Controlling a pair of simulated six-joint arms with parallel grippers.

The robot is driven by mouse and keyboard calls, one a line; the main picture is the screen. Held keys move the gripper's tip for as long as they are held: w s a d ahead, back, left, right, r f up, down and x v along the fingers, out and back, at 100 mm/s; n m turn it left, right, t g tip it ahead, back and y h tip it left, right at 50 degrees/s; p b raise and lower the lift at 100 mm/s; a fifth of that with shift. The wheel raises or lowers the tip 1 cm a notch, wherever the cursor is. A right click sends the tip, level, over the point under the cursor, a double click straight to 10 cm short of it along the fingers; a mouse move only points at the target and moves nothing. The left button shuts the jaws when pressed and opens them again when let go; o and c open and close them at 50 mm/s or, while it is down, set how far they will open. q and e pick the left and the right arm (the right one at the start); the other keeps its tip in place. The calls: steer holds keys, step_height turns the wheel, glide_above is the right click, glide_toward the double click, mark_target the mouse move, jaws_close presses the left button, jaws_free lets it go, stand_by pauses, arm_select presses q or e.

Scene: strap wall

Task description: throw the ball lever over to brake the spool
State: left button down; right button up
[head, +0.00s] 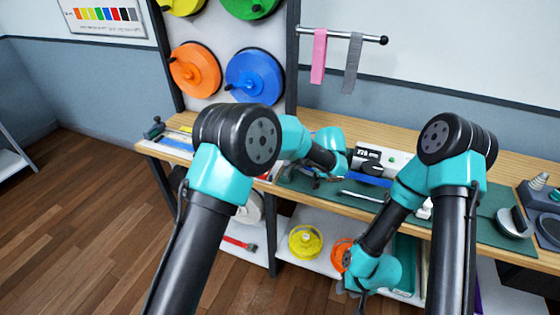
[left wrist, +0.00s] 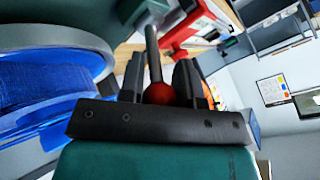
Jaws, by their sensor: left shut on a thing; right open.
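In the left wrist view the ball lever is a grey rod (left wrist: 152,50) with a red ball (left wrist: 160,93) at its end. My left gripper (left wrist: 161,82) has its two dark fingers on either side of the ball and is shut on it. A spool with blue strap (left wrist: 45,88) fills the left of that view, beside the fingers. In the head view my left arm mostly hides the lever and the left gripper (head: 318,176) at the bench. My right gripper (head: 357,290) hangs low in front of the bench, open and away from the lever; its fingers are hard to make out.
The wooden bench (head: 420,140) carries a green mat (head: 480,232) and a small device with a display (head: 368,157). A tape dispenser (head: 512,222) stands at the right. Colored reels (head: 254,76) hang on the wall board. The lower shelf holds a yellow reel (head: 305,242).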

arm_select(q)
steer(key=shift+s+d+f, duration=0.15)
steer(key=shift+d+f, duration=0.05)
steer(key=shift+d, duration=0.2)
steer(key=c, duration=0.8)
jaws_free()
steer(key=shift+r, duration=0.1)
steer(key=v, duration=1.7)
steer(key=shift+s+r, duration=0.1)
steer(key=shift+r, duration=0.1)
steer(key=shift+a, duration=0.1)
